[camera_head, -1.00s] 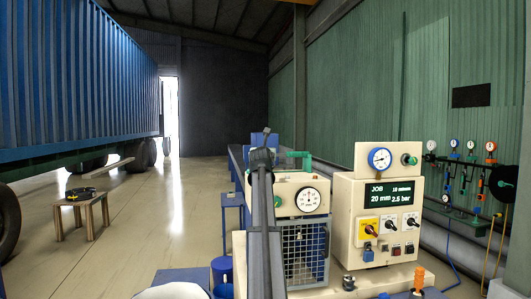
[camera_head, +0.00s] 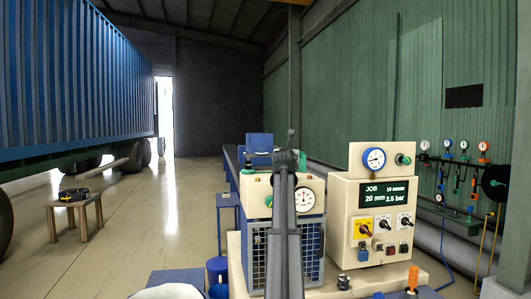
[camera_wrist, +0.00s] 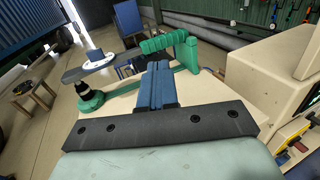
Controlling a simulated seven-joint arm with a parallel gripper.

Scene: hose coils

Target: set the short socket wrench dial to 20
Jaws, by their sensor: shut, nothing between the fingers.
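A white-faced round dial (camera_head: 306,199) is on the front of the cream box (camera_head: 258,187); its figures are too small to read. I cannot tell which part is the short socket wrench. A green bar with a ribbed grip (camera_wrist: 170,42) and a black-capped round end (camera_wrist: 88,98) lies over the box top in the wrist view. My gripper (camera_wrist: 157,66) is shut and empty, its blue fingers together over the box top, near the green bar. In the head view my arm hides the fingers and part of the box.
The cream panel (camera_head: 342,225) at right carries a display (camera_head: 388,192) reading JOB, 20 mm and 2.5 bar. A blue-rimmed gauge (camera_head: 374,158) tops it. Knobs on yellow and white plates sit below. An orange fitting (camera_head: 413,278) stands in front.

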